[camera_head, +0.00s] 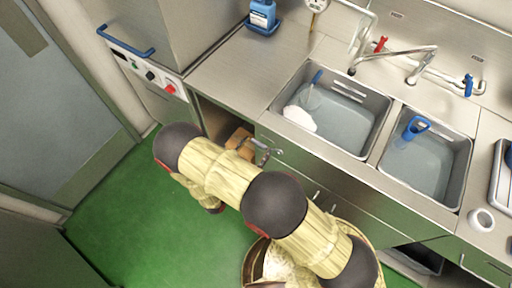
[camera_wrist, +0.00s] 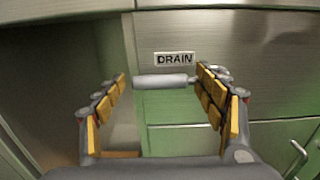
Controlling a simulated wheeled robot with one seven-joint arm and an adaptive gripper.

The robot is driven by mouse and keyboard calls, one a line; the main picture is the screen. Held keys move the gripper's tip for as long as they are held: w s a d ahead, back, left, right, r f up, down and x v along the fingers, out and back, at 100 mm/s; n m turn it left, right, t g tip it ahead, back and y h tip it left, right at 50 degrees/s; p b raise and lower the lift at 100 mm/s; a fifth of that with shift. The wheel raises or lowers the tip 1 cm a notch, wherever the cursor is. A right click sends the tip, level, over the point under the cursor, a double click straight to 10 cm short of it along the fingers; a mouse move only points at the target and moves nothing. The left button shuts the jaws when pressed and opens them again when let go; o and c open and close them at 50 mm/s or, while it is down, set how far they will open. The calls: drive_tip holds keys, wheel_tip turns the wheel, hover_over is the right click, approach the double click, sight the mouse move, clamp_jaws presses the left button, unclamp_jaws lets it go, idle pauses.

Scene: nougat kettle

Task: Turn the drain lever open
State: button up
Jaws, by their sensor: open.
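The drain lever (camera_wrist: 164,81) is a grey, rounded horizontal bar just below a white label (camera_wrist: 174,58) reading DRAIN on the metal cabinet front. In the wrist view my gripper (camera_wrist: 162,79) is open, with one yellow-padded finger on each side of the bar. The bar spans most of the gap between the fingertips. Its right end is close to the right finger, and I cannot tell whether they touch. In the head view my arm covers much of the area in front of the cabinet, and lever and gripper are hard to tell apart there.
Above the cabinet are a left sink basin (camera_head: 340,112) and a right sink basin (camera_head: 428,165), both holding water. An open cabinet bay (camera_wrist: 62,95) lies left of the lever. A round container (camera_head: 254,262) stands below my arm. Green floor (camera_head: 135,215) is clear at left.

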drive_tip(key=shift+c, duration=1)
drive_tip(key=c, duration=1.5)
